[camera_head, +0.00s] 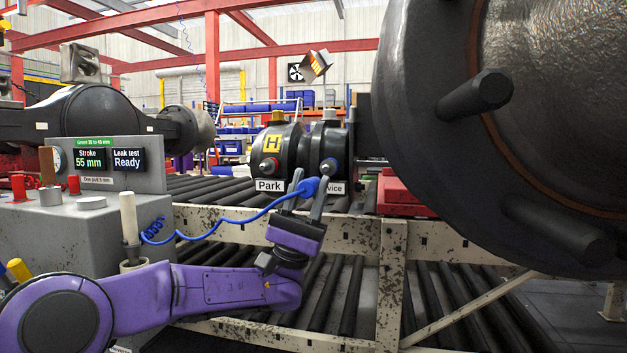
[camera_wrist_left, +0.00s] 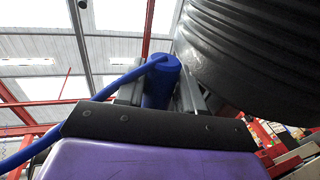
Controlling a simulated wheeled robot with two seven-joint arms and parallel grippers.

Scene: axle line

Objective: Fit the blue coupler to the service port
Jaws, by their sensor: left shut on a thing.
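My left gripper (camera_head: 312,177) is shut on the blue coupler (camera_head: 308,187), which trails a blue hose (camera_head: 235,222). The coupler also shows between the fingers in the left wrist view (camera_wrist_left: 160,86). In the head view it appears in front of the black brake chamber (camera_head: 292,148), just left of and below the service port (camera_head: 329,167). One finger overlaps the port in the picture, and the gripper covers part of the "Service" label (camera_head: 335,188). I cannot tell the gap between coupler and port. The red-ringed park port (camera_head: 269,166) is to the left, above its "Park" label (camera_head: 269,185).
A grey test bench (camera_head: 80,230) with a display reading "55 mm" and "Ready" (camera_head: 108,160) stands left. A large dark hub with studs (camera_head: 430,110) fills the right. A cream roller conveyor frame (camera_head: 392,270) runs below. A red box (camera_head: 398,192) lies right of the chamber.

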